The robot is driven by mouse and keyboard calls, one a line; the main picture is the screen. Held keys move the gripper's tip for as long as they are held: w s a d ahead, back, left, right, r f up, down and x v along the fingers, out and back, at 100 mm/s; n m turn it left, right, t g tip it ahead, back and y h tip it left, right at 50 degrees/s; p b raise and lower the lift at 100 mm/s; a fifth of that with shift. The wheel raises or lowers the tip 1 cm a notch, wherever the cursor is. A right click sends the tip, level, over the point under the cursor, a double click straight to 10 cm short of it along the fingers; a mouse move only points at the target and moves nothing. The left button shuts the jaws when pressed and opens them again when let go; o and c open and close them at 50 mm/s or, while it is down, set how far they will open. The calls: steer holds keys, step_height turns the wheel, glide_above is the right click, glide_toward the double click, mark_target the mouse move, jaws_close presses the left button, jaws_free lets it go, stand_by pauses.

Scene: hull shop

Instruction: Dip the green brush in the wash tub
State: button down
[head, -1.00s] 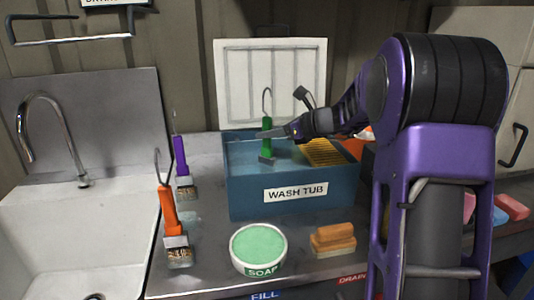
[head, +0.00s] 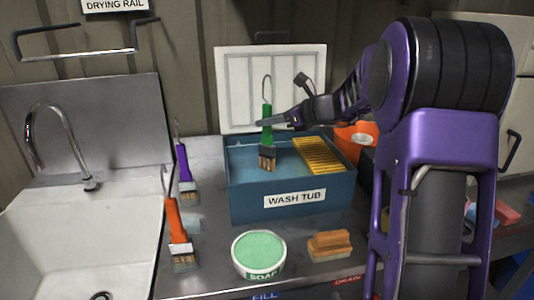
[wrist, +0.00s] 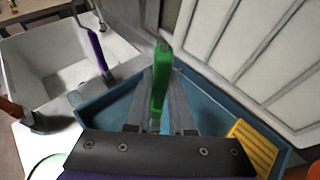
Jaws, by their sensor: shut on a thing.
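The green brush (head: 267,134) hangs upright, bristles down, over the left part of the blue wash tub (head: 245,206). My gripper (head: 262,124) is shut on its green handle, reaching in from the right. The bristles show in the head view above or at the water; I cannot tell whether they touch it. In the wrist view the green handle (wrist: 162,75) stands between my fingers, and its bristles are hidden. The tub's blue wall (wrist: 105,97) shows below and to both sides.
A yellow ribbed board (head: 319,154) sits in the tub's right part. A purple brush (head: 183,168) and an orange brush (head: 174,222) stand left of the tub. A sink (head: 70,235) is at left.

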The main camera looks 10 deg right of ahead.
mark_target(268, 104)
steer(key=shift+r+p, duration=1.8)
steer(key=shift+r, duration=1.6)
